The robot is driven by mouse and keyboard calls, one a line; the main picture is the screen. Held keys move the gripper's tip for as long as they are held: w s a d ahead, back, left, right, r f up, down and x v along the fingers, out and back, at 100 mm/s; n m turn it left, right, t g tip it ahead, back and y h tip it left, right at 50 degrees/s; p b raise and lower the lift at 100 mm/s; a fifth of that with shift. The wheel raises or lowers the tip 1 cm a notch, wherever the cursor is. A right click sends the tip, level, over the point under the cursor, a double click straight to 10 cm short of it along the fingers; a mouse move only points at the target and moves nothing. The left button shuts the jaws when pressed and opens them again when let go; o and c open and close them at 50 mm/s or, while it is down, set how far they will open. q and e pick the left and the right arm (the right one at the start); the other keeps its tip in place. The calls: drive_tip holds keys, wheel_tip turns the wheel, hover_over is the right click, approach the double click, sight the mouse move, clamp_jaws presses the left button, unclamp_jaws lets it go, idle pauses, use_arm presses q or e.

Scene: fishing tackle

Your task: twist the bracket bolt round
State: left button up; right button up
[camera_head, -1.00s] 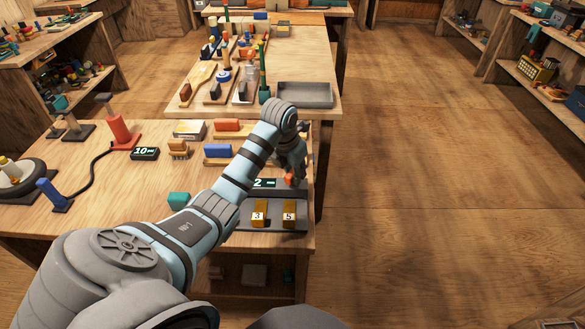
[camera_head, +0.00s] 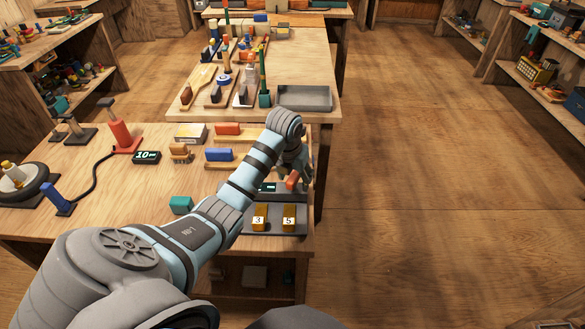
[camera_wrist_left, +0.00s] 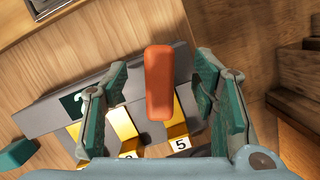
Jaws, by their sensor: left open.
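My left gripper (camera_head: 297,165) is above the right edge of the near bench. In the left wrist view its two green-padded fingers (camera_wrist_left: 161,75) are spread, with an orange, rounded bar (camera_wrist_left: 158,88) between them and gaps on both sides. The orange bar also shows below the gripper in the head view (camera_head: 292,181). It stands over a dark grey plate (camera_head: 247,222) with yellow brackets marked 3 (camera_head: 260,211) and 5 (camera_head: 289,211). I cannot tell whether the orange bar is the bolt's own head, and no separate bolt shows. My right gripper is not in view.
A small display (camera_head: 268,187) is partly hidden by my left arm. A teal block (camera_head: 181,204) lies left of the plate. Blue (camera_head: 218,154) and red (camera_head: 228,129) blocks sit farther back. The bench's right edge is close to the gripper; open floor lies beyond.

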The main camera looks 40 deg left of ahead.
use_arm(q)
drive_tip(key=p+v, duration=0.2)
drive_tip(key=w+p+v, duration=0.1)
drive_tip(key=p+v, duration=0.4)
drive_tip(key=shift+w+a+r, duration=0.25)
drive_tip(key=shift+f, duration=0.1)
drive_tip(key=shift+c, duration=0.4)
